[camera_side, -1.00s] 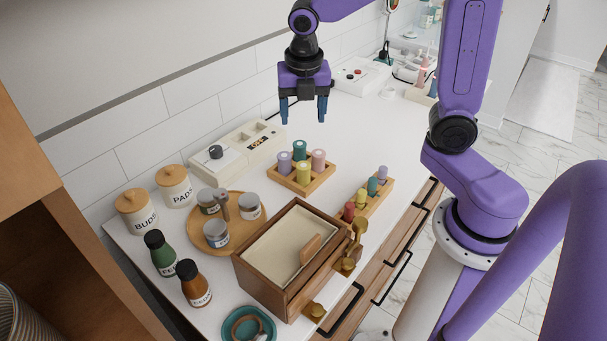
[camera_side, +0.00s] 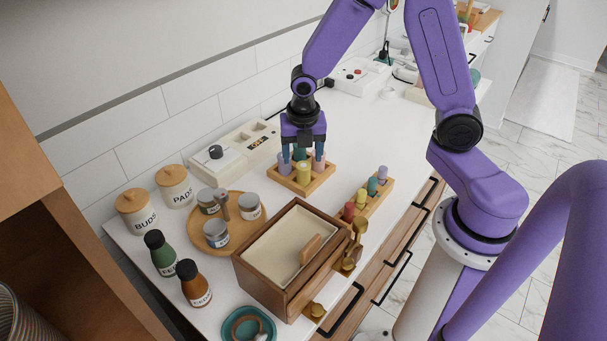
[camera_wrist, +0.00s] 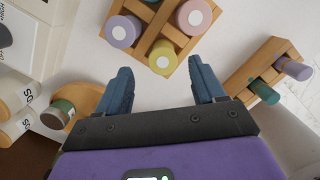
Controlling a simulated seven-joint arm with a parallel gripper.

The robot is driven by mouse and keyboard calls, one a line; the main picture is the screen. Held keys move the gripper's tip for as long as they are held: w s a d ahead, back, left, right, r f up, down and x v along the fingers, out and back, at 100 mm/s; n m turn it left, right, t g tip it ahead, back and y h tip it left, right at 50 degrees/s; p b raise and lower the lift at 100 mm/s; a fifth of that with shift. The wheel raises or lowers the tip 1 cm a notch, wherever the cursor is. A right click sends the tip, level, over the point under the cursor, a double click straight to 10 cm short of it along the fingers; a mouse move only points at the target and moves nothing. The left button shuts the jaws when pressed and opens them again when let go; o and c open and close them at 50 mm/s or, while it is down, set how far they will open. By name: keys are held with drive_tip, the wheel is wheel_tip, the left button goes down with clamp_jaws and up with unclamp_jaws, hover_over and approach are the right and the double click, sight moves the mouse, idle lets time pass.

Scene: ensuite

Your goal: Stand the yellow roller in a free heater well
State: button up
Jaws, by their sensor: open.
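A yellow roller (camera_side: 304,174) stands in a square wooden rack (camera_side: 287,184) with a lilac, a green and a pink roller. In the wrist view the yellow roller (camera_wrist: 162,57) has a white end facing the camera. My gripper (camera_side: 302,160) is open over this rack, fingers pointing down. In the wrist view my open gripper (camera_wrist: 160,70) has the yellow roller roughly between its fingertips, with nothing held. A cream box with a dial (camera_side: 215,152) has a section with dark openings (camera_side: 258,136) behind the rack; it may be the heater. Its wells are too small to judge.
A narrow wooden rack (camera_side: 377,202) holds small red, yellow, teal and lilac rollers at right. A wooden box (camera_side: 272,280), round tray with jars (camera_side: 196,237), bottles and canisters stand in front and at left.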

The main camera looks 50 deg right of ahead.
sight(304, 165)
drive_tip(key=f, duration=0.3)
drive_tip(key=shift+d+f, duration=0.1)
drive_tip(key=shift+d, duration=0.15)
drive_tip(key=shift+w+f, duration=0.1)
drive_tip(key=shift+f, duration=0.7)
drive_tip(key=c, duration=1.1)
